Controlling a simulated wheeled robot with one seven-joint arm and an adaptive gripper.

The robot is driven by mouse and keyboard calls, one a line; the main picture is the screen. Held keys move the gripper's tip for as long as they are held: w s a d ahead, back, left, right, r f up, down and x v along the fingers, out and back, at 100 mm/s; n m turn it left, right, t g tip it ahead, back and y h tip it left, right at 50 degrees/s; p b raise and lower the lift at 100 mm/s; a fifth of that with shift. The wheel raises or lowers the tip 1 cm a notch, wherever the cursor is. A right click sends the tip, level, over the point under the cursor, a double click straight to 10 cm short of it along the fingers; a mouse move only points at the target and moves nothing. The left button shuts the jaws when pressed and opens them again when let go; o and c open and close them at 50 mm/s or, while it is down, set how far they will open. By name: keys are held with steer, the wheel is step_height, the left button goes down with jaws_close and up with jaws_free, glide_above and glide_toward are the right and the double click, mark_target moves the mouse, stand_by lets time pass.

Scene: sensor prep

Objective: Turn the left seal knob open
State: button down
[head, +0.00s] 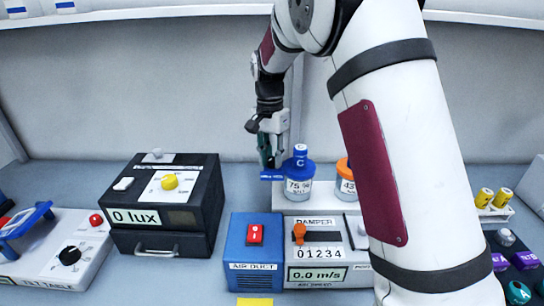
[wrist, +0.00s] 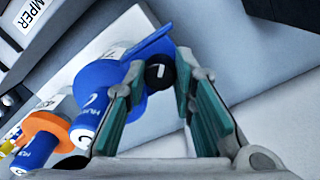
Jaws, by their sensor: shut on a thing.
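The left seal is a blue lid (head: 297,170) on a clear jar marked 75 % (head: 298,188), with a small blue bottle marked C (head: 300,152) standing up from it. A blue lever (head: 272,177) sticks out left from the lid. In the wrist view the blue lid (wrist: 98,75) carries this lever (wrist: 150,45) with a round black knob (wrist: 159,72) by it. My gripper (head: 267,160) is at the lever's left end. Part of the lever is hidden behind the fingers.
A jar with an orange lid (head: 344,168) stands just right, partly behind my arm. In front are the blue air duct box (head: 250,262) and the damper box (head: 318,270). A black lux box (head: 165,205) stands left. Bench between it and the jar is clear.

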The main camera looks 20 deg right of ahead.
mark_target(271, 158)
steer(key=c, duration=1.3)
jaws_free()
steer(key=shift+c, duration=0.2)
step_height(271, 158, up, 12)
steer(key=shift+w+a, duration=0.15)
steer(key=s+r+n+t, duration=0.2)
steer(key=s+r+n, duration=0.15)
steer(key=s, duration=0.85)
steer(key=s+r+n+t, duration=0.2)
steer(key=s+n, duration=0.2)
steer(key=s, duration=0.8)
steer(key=s+f+n+t, duration=0.1)
steer(key=s+f+n, duration=0.2)
steer(key=s, duration=0.7)
steer(key=shift+d+f, duration=0.3)
steer(key=shift+f, duration=0.65)
